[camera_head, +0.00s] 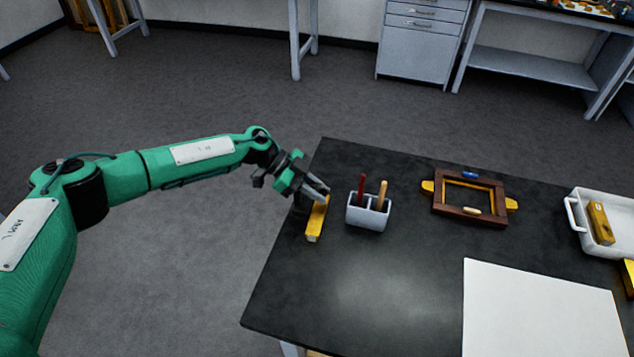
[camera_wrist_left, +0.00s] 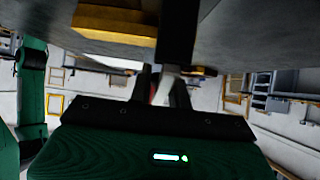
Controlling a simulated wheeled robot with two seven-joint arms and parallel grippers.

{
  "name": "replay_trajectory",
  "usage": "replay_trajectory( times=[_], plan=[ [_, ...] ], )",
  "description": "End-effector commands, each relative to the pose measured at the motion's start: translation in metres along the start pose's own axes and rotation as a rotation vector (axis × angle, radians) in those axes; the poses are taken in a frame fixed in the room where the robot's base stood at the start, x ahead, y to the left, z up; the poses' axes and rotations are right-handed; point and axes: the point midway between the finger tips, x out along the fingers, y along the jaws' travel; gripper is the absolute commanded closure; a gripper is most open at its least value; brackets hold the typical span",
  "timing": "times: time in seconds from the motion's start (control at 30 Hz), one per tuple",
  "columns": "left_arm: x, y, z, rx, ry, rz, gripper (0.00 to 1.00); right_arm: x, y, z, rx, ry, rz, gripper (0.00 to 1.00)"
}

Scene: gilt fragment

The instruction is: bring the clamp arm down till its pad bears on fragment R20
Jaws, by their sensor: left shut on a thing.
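A gilt bar, which I take to be fragment R20 (camera_head: 316,222), lies at the left edge of the black table; its label is not readable. It also shows at the top of the left wrist view (camera_wrist_left: 115,22). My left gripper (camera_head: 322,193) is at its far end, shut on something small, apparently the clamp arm. A dark upright part (camera_wrist_left: 178,35), probably of the clamp, stands beside the bar in the left wrist view, just beyond my left fingers (camera_wrist_left: 165,88). The pad is hidden, so I cannot tell whether it touches the bar. My right gripper is not in view.
A light holder (camera_head: 368,215) with a red and a tan handle stands just right of the bar. Farther right are a brown frame (camera_head: 450,206), a white tray (camera_head: 621,245) with a gilt piece, and a white sheet (camera_head: 540,310). The table's front left (camera_head: 380,300) is clear.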

Motion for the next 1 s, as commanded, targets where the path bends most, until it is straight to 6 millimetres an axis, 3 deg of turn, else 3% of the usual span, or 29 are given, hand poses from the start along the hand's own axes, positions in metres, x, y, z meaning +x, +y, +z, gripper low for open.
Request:
replay_trajectory(
  times=[0.47, 0.5, 0.57, 0.87, 1.0],
  plan=[
    [0.000, 0.000, 0.001, 0.000, -0.013, -0.001, 1.00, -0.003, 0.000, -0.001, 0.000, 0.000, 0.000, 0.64],
    [0.000, 0.000, 0.001, 0.000, -0.013, -0.001, 0.77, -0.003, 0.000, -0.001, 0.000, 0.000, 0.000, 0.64],
    [0.000, 0.000, 0.001, 0.000, -0.013, -0.001, 0.67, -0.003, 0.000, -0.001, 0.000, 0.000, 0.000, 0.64],
    [-0.001, 0.000, 0.001, 0.000, -0.013, -0.001, 0.67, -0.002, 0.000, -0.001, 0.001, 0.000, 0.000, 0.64],
    [-0.013, -0.001, 0.002, 0.000, -0.013, -0.003, 0.67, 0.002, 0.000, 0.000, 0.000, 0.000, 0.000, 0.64]
  ],
)
